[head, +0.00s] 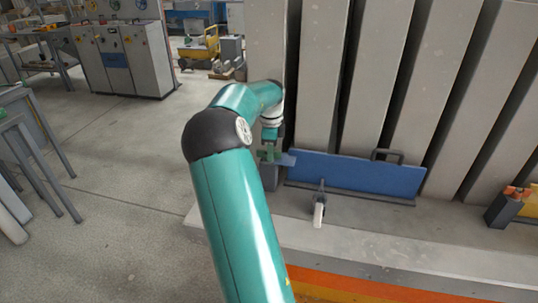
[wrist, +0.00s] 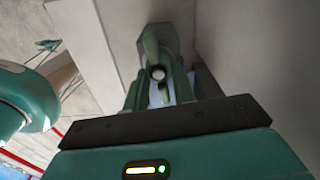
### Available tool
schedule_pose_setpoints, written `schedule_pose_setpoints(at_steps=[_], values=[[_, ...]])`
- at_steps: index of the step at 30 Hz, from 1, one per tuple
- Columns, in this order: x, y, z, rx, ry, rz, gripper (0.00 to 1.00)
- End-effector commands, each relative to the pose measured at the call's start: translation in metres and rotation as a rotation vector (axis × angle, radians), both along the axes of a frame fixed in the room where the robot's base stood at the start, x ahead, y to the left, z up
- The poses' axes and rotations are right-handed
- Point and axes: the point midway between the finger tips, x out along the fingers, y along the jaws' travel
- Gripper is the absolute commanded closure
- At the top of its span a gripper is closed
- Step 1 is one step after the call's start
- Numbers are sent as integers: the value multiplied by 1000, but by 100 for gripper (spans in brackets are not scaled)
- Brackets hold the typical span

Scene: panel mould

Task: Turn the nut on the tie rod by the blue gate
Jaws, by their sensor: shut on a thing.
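The blue gate (head: 355,175) stands upright along the foot of the grey panels, with a dark handle on its top edge. My gripper (head: 270,154) is at the gate's left end, reaching down in front of a panel edge. In the wrist view my gripper (wrist: 160,92) is shut on a green winged nut (wrist: 150,47), with a finger on either side. The pale round end of the tie rod (wrist: 158,73) shows at the nut's middle. A dark grey plate (wrist: 172,38) lies behind the nut. The fingers hide part of the nut.
A white-handled tool (head: 318,214) lies on the concrete ledge in front of the gate. A dark box with orange pieces (head: 502,209) stands at the right. Tall grey panels (head: 395,85) rise behind. The floor at left is open, with benches at its edge.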

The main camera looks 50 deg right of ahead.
Motion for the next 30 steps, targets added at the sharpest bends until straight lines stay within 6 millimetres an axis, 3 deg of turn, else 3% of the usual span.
schedule_pose_setpoints(at_steps=[9,19,30], values=[[0,1,2,-2,-2,-278,100],[-1,2,2,-1,-3,-309,100],[1,4,2,1,-4,-594,100]])
